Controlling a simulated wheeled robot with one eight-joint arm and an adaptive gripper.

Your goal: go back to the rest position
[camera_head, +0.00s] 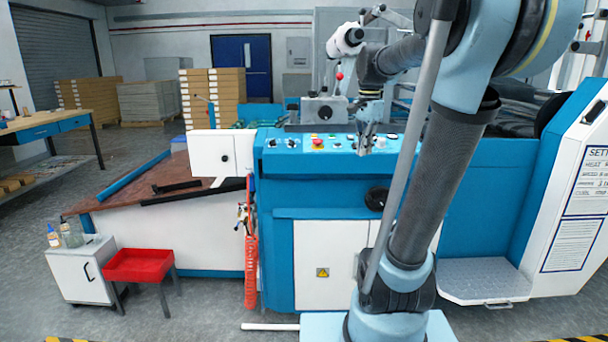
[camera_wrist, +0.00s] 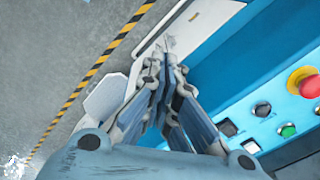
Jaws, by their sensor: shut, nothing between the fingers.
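My gripper (camera_head: 365,138) hangs in front of the blue machine's control panel (camera_head: 288,143), with its fingers pointing down. In the wrist view my gripper (camera_wrist: 168,42) shows its fingers brought together at the tips, with nothing held between them. The red emergency button (camera_head: 318,142) sits on the panel to the left of the gripper. It also shows in the wrist view as a red knob (camera_wrist: 307,84) on a yellow base, apart from the fingers. My arm hides part of the machine's front.
A red stool-like tray (camera_head: 138,264) and a white cabinet (camera_head: 82,272) stand at the lower left. A red coiled hose (camera_head: 251,270) hangs on the machine's left side. A grey step (camera_head: 485,279) juts out at the right. Open floor lies at the left.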

